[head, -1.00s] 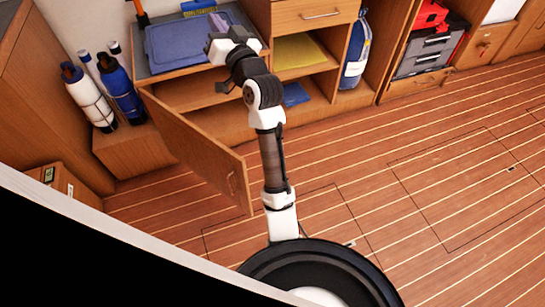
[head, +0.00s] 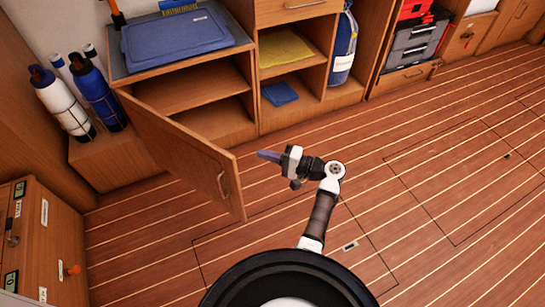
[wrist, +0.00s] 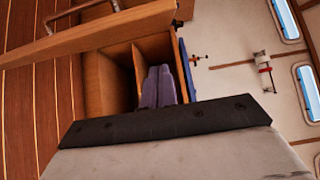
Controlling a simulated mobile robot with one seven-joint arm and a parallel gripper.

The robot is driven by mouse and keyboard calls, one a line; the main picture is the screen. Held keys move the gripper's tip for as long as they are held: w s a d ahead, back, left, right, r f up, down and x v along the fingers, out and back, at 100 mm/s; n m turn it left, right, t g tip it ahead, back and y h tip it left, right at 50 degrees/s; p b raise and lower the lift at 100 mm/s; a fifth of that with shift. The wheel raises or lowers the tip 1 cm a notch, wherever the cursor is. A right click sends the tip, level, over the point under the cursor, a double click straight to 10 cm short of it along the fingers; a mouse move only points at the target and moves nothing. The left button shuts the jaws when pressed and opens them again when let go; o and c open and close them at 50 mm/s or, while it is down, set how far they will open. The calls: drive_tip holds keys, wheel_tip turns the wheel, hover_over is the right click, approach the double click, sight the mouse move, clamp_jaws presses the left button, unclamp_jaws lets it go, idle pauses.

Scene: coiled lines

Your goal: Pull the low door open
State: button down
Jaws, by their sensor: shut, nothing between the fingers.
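The low door (head: 180,150) is a wooden panel standing wide open, swung out over the floor from the left side of its cupboard (head: 210,115). Its bar handle (head: 222,184) is on the outer face near the free edge. My gripper (head: 268,155) is shut and empty, just right of the door's free edge and apart from the handle. In the wrist view the purple fingers (wrist: 158,88) are together, and the door (wrist: 90,38) with its handle (wrist: 90,6) crosses the upper left.
A blue board (head: 175,38) lies on the counter above the cupboard. White and blue bottles (head: 62,105) stand to the left. Open shelves hold a yellow item (head: 285,48) and a blue one (head: 280,93). The plank floor (head: 440,190) at right is clear.

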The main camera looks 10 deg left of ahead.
drive_tip(key=s+a+p, duration=0.1)
drive_tip(key=s+a, duration=0.1)
drive_tip(key=a, duration=0.4)
drive_tip(key=shift+s+a, duration=0.4)
